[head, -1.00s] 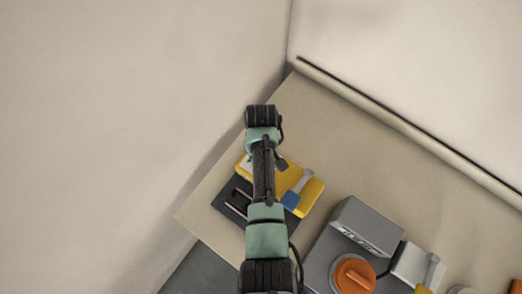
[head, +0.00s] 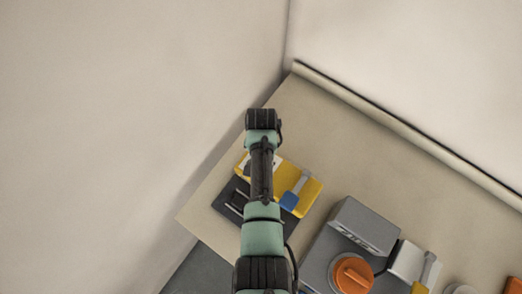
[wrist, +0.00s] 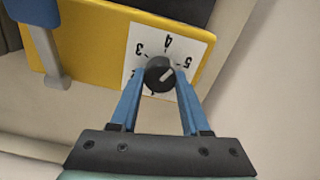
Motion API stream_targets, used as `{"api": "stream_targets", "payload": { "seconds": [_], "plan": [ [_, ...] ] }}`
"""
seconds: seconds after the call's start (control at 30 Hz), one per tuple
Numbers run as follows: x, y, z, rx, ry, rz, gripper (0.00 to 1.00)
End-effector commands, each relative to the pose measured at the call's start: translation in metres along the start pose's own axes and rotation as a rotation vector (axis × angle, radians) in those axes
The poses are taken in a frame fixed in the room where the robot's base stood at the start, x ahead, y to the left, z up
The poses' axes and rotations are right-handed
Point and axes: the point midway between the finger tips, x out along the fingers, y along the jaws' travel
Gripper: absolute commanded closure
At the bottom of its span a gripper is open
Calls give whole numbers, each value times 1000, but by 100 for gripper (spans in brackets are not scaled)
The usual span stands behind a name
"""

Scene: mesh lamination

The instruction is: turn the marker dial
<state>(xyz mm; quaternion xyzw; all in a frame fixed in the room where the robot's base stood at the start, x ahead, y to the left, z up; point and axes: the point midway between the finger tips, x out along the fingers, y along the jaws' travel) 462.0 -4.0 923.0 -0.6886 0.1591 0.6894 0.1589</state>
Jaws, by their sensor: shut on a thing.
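The marker dial (wrist: 159,73) is a round black knob with a pale pointer line, in the wrist view's upper middle. It sits on a white card (wrist: 133,52) with black numbers, of which 3, 4 and 5 can be read. The pointer slants up and right, toward the 5. The card is on a yellow device (wrist: 85,45), which also shows in the head view (head: 309,195). My gripper (wrist: 160,80) has its two blue fingers on either side of the knob, shut on it. In the head view my arm hides the dial and the fingers.
A blue-and-grey lever (head: 290,199) is on the yellow device, with a dark plate (head: 229,205) beside it. A grey machine (head: 367,225) with an orange knob (head: 352,274) stands at lower right. The table (head: 330,130) is bare toward the back wall.

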Motion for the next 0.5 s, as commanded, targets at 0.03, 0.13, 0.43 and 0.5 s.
{"api": "stream_targets", "payload": {
  "seconds": [0.03,0.13,0.43,0.5],
  "plan": [
    [-2,0,-1,43,2,0,100],
    [-2,0,-1,135,2,0,100],
    [-2,0,-1,372,2,-1,100],
    [-2,1,-1,414,2,-2,100]
  ]
}}
